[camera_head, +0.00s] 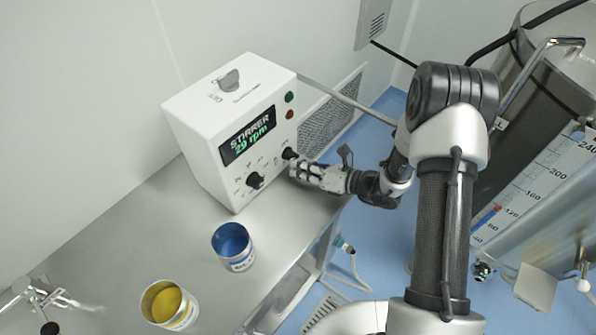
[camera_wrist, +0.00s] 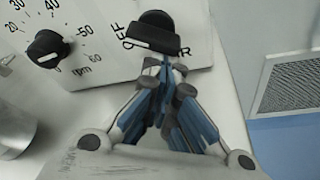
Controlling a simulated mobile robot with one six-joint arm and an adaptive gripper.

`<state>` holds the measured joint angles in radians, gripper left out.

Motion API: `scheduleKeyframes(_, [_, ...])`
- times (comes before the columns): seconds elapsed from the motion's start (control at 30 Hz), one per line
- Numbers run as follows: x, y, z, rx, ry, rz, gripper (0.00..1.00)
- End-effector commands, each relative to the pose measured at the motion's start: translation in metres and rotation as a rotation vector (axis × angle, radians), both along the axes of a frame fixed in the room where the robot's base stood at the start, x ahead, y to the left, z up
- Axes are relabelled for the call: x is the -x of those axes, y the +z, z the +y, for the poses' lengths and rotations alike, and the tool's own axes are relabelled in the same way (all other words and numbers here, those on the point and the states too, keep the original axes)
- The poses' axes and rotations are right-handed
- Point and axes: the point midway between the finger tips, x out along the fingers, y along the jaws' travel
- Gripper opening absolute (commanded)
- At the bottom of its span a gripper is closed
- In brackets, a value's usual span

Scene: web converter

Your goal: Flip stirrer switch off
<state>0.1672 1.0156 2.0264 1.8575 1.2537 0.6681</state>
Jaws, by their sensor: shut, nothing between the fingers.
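The stirrer control box (camera_head: 208,140) is white and stands on the steel bench; its display (camera_head: 248,135) reads "STIRRER 29 rpm". The stirrer switch (camera_head: 289,153) is a black knob at the right of the front panel. In the wrist view the switch (camera_wrist: 153,28) shows with an "OFF" label to its left and part of another label, ending in R, to its right. My gripper (camera_head: 295,169) is shut and empty just below the switch. In the wrist view its fingertips (camera_wrist: 165,66) lie close under the knob; I cannot tell whether they touch.
The rpm dial (camera_head: 256,180) is left of the switch; it also shows in the wrist view (camera_wrist: 46,48). A blue-filled can (camera_head: 233,248) and a yellow-filled can (camera_head: 169,304) stand on the bench (camera_head: 120,240). A steel tank (camera_head: 535,100) stands at right.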

Motion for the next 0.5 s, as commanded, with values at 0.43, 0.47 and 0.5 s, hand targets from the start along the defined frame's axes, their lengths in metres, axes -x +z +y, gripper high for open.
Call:
scheduleKeyframes(0.43, [-0.0098,0.0012,-0.0071,0.201,-0.001,-0.261,0.0])
scheduleKeyframes(0.47, [-0.0095,0.0015,-0.0071,0.2,0.0,-0.26,0.0])
scheduleKeyframes(0.5, [-0.0094,0.0019,-0.0069,0.2,-0.001,-0.259,0.0])
